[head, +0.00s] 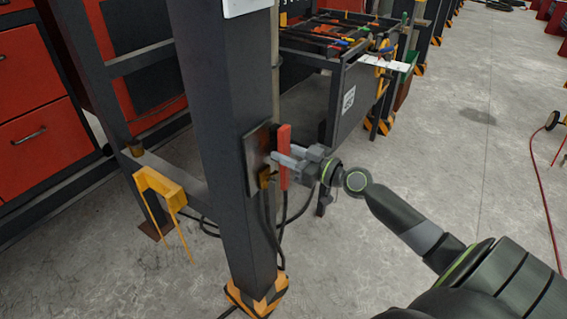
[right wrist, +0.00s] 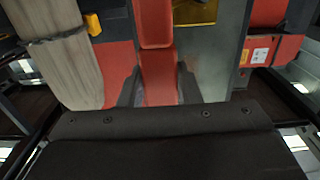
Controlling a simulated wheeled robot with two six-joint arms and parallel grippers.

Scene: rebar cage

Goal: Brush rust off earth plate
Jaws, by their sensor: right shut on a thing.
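The earth plate (head: 257,150) is a dark, flat plate on the right face of a dark steel column (head: 222,110) in the head view. My right gripper (head: 285,160) is shut on a red-handled brush (head: 284,145), which stands roughly upright right in front of the plate. In the right wrist view the red handle (right wrist: 157,70) runs between the two fingers. Whether the bristles touch the plate cannot be told. A small brass-coloured piece (head: 264,179) sits at the plate's lower edge. My left gripper is not in view.
Dark cables (head: 270,225) hang below the plate. A tool cart (head: 350,95) stands behind. The floor at the right is mostly clear, with a red hose (head: 540,185).

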